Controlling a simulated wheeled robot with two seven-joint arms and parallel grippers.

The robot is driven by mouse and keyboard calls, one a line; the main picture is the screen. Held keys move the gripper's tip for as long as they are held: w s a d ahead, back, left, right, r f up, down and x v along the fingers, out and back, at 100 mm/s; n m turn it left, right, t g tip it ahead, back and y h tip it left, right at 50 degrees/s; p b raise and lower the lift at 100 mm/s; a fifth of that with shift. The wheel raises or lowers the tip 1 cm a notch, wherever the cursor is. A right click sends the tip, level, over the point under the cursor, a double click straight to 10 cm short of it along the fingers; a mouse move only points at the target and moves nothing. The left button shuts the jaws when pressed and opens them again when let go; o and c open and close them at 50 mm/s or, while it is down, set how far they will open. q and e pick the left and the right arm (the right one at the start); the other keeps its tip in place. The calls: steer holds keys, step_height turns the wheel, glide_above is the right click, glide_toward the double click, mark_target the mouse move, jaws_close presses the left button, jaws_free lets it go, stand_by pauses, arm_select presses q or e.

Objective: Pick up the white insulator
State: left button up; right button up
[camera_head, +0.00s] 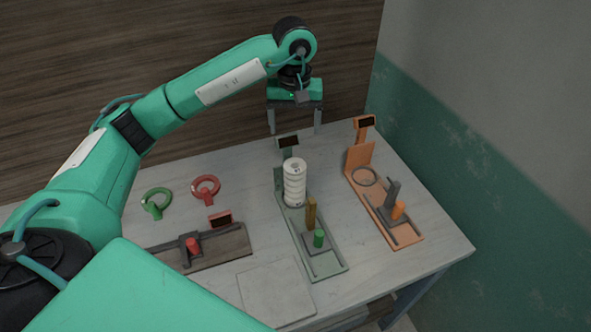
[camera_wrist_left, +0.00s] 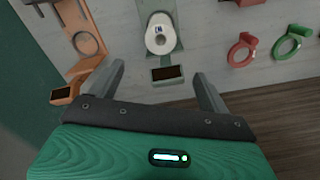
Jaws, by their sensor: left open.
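The white insulator (camera_head: 295,182) is a ribbed cylinder standing upright on the grey-green fixture (camera_head: 328,266) in the middle of the table. In the left wrist view the insulator (camera_wrist_left: 160,33) shows from its end, beyond the fingertips and between them in the picture. My left gripper (camera_head: 294,131) is open and empty, with its fingers pointing down, behind and above the insulator at the table's far side. In the left wrist view the left gripper's fingers (camera_wrist_left: 160,80) are spread wide and apart from the insulator. My right gripper is not in view.
An orange fixture (camera_head: 412,238) with a ring stands to the right. A dark fixture (camera_head: 232,246) with a red knob lies at the left. A green ring (camera_head: 156,203) and a red ring (camera_head: 206,188) lie behind it. A flat grey plate (camera_head: 275,292) lies near the front edge.

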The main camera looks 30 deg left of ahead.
mark_target(295, 165)
arm_select(q)
step_height(295, 165, down, 8)
steer(key=shift+f+p, duration=0.1)
steer(key=shift+p, duration=1.1)
steer(key=shift+s+d+f+p, duration=0.1)
steer(key=shift+s+f+p, duration=0.1)
steer(key=shift+f+p, duration=0.25)
step_height(295, 165, down, 4)
steer(key=shift+s+d+r+p, duration=0.1)
steer(key=shift+s+p, duration=0.05)
steer(key=shift+p, duration=0.95)
steer(key=shift+f, duration=0.3)
steer(key=shift+c, duration=0.3)
jaws_close()
